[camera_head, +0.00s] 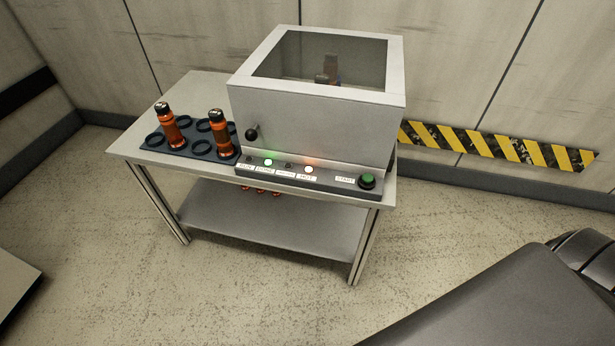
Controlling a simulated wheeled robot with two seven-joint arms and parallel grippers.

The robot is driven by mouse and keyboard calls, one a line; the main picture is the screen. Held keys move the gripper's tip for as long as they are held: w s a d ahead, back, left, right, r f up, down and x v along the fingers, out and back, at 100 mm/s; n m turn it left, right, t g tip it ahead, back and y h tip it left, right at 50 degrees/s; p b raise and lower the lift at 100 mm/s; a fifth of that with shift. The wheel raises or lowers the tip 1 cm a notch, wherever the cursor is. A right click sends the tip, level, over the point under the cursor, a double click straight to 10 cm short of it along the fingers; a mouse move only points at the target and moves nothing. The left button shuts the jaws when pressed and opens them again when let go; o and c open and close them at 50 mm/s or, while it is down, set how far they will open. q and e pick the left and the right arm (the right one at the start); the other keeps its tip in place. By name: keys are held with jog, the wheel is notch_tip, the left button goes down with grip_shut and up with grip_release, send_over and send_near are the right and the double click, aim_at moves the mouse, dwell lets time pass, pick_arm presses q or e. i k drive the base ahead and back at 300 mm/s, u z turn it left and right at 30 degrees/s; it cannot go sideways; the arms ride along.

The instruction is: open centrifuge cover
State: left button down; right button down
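The centrifuge (310,125) is a grey box on the right part of a metal table. Its cover (318,95) is a light frame with a dark see-through window on top, and it looks closed. A black round knob (251,134) sits on the left of the front face. The sloped front panel has a lit green light (268,162), a lit orange-white light (309,170) and a green start button (367,181) at its right end. Something dark and upright shows blurred through the window. Neither of my grippers is in view.
Left of the centrifuge on the table (195,86), a dark rack (200,150) with ring holders carries two orange bottles (170,127) (220,132) with dark caps. A dark rounded shape fills the lower right. The floor in front is clear.

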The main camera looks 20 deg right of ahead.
aim_at(346, 124)
jog(key=z, duration=2.5)
jog(key=i, duration=1.05)
jog(key=u, duration=1.3)
